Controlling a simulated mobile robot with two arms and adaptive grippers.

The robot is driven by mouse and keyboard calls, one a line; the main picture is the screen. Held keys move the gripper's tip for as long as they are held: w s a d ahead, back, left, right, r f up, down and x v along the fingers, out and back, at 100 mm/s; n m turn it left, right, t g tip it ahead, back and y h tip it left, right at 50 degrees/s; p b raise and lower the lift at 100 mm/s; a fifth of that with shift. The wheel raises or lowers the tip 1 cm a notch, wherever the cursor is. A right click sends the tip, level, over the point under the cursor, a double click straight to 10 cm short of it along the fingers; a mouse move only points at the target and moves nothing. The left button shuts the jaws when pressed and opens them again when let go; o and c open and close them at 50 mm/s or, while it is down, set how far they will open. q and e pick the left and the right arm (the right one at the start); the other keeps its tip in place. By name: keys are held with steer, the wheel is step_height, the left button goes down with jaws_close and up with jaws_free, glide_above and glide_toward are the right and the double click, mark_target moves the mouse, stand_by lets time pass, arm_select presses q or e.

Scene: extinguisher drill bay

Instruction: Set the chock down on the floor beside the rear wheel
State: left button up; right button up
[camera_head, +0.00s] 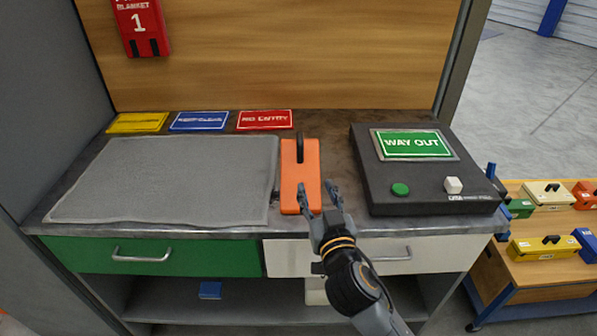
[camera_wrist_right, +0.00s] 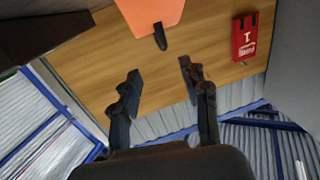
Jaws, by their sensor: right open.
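The chock appears to be the orange block with a black handle (camera_head: 298,178) on the dark worktop, between the grey mat and the black box. Its orange face and black handle also show at the top of the right wrist view (camera_wrist_right: 150,12). My right gripper (camera_head: 319,197) is open and empty at the worktop's front, by the near right end of the orange block. In the wrist view the block lies beyond the open fingertips (camera_wrist_right: 160,74), not between them. A small dark wheel (camera_head: 472,327) shows under the cart at lower right. My left gripper is out of view.
A grey mat (camera_head: 165,180) covers the worktop's left. A black box with a green WAY OUT sign (camera_head: 410,143) stands right. A wooden cart (camera_head: 560,278) carries several coloured handled blocks. Grey floor (camera_head: 545,85) is open behind the cart.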

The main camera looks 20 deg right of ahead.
steer(key=p, duration=0.2)
glide_toward(301, 149)
steer(key=w, duration=0.4)
steer(key=shift+w+d+f, duration=0.1)
steer(key=shift+d+f, duration=0.1)
steer(key=shift+f, duration=0.1)
steer(key=shift+w+r, duration=0.1)
steer(key=shift+w, duration=0.15)
steer(key=w, duration=0.3)
steer(key=w+p, duration=0.1)
steer(key=shift+w+d+r, duration=0.1)
steer(key=shift+w+d, duration=0.25)
jaws_close()
steer(key=shift+r, duration=0.1)
